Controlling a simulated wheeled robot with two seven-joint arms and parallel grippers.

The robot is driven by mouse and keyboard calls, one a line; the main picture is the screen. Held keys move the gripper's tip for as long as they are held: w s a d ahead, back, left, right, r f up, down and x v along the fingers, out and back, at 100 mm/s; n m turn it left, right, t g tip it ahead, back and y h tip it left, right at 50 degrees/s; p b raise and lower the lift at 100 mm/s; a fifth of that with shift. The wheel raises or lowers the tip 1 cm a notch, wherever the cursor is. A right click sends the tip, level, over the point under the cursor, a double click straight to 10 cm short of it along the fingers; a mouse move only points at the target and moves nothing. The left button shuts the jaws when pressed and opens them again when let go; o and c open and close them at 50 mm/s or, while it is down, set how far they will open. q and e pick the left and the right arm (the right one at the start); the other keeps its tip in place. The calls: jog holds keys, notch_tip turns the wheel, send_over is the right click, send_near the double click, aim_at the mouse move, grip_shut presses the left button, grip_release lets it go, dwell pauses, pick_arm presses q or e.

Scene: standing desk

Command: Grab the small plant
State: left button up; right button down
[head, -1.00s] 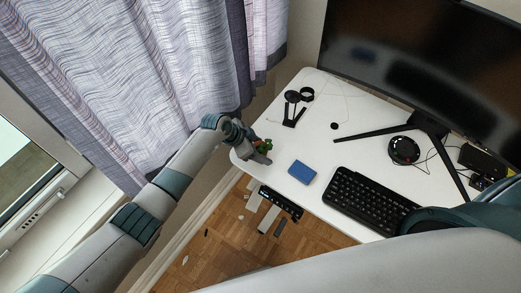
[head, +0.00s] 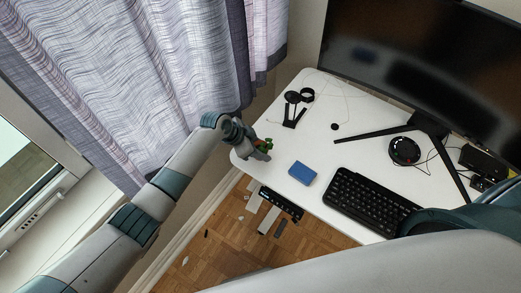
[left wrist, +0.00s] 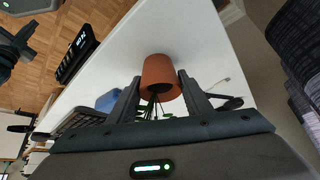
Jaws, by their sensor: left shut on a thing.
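The small plant (head: 265,144) has green leaves and a terracotta-coloured pot. It is at the left corner of the white desk in the head view, partly hidden by my left gripper (head: 262,152). In the left wrist view the pot (left wrist: 159,76) sits between the two fingers of my left gripper (left wrist: 159,88), which is shut on it. Dark stems and some green leaves show on the near side of the pot. I cannot tell whether the pot touches the desk. My right gripper is not in view; part of my right arm crosses the lower right of the head view.
The white desk (head: 262,178) holds a blue box (head: 302,173), a black keyboard (head: 369,203), a headset-like black item (head: 293,108), a round black device (head: 404,150) and a large monitor (head: 430,65). A curtain (head: 180,70) hangs close to my left arm.

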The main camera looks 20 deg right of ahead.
pick_arm(q)
jog(key=shift+r, duration=0.4)
notch_tip(320, 180, up, 2)
jog(key=shift+r+b, duration=0.15)
jog(key=shift+b, duration=0.5)
jog(key=s+d+r+b, duration=0.3)
jog(key=s+d+r, duration=0.3)
jog(key=s, duration=0.3)
jog(key=shift+s+d+r, duration=0.2)
jog(key=shift+s+r, duration=0.15)
jog(key=shift+r, duration=0.25)
